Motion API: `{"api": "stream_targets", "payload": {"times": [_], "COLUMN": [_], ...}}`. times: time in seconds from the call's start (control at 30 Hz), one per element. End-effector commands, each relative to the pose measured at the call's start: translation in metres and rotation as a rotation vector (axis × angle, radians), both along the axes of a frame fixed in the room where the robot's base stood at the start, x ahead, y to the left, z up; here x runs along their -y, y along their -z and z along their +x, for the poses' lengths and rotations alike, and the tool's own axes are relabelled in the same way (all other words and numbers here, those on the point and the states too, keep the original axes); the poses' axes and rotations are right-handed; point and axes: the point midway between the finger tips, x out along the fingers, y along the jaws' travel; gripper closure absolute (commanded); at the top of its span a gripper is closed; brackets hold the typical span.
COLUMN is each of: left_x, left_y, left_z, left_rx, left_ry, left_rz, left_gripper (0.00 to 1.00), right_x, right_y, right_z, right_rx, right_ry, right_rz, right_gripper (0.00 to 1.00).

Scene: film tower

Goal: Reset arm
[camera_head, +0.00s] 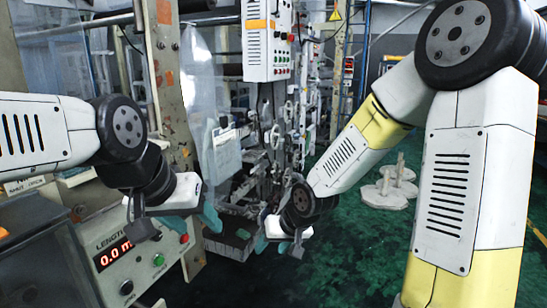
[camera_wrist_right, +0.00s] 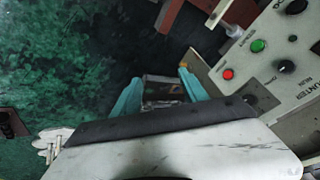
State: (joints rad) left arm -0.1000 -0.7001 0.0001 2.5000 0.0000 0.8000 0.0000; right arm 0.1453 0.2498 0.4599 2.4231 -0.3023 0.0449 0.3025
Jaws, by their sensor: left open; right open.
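My left gripper (camera_head: 211,212) is in the head view, left of the middle, in front of the machine and above the control panel. Its teal fingers are seen from the side and partly overlap. My right gripper (camera_head: 272,238) hangs low near the middle of the head view, to the right of the left one. In the right wrist view the right gripper (camera_wrist_right: 160,88) has its two teal fingers apart. Nothing is held between them; a dark frame-like part shows behind the gap. Both grippers are open and empty.
A control panel (camera_head: 130,250) with a red display and buttons stands at lower left; its buttons also show in the right wrist view (camera_wrist_right: 262,62). A tall machine (camera_head: 285,110) with a white control box (camera_head: 266,40) stands behind. Green floor (camera_head: 345,250) is clear around white pedestals (camera_head: 388,188).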

Motion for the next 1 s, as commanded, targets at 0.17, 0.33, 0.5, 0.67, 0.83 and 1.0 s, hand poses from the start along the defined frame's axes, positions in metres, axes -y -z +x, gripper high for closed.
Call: {"api": "stream_targets", "payload": {"times": [0.17, 0.33, 0.5, 0.67, 0.83, 1.0], "left_x": [0.0, 0.0, 0.0, 0.0, 0.0, 0.0], "left_y": [0.0, 0.0, 0.0, 0.0, 0.0, 0.0], "left_z": [0.0, 0.0, 0.0, 0.0, 0.0, 0.0], "left_rx": [0.0, 0.0, 0.0, 0.0, 0.0, 0.0], "left_ry": [0.0, 0.0, 0.0, 0.0, 0.0, 0.0], "left_rz": [0.0, 0.0, 0.0, 0.0, 0.0, 0.0], "left_gripper": [0.45, 0.45, 0.45, 0.45, 0.45, 0.45], "right_x": [0.059, 0.102, 0.13, 0.142, 0.145, 0.145], "right_y": [-0.061, -0.115, -0.158, -0.179, -0.186, -0.187], "right_z": [-0.017, -0.052, -0.1, -0.138, -0.157, -0.159], "right_rx": [0.049, 0.07, 0.078, 0.08, 0.076, 0.075], "right_ry": [0.077, 0.151, 0.202, 0.217, 0.215, 0.214], "right_rz": [-0.134, -0.184, -0.161, -0.112, -0.08, -0.078], "right_gripper": [0.49, 0.49, 0.49, 0.49, 0.49, 0.49]}}
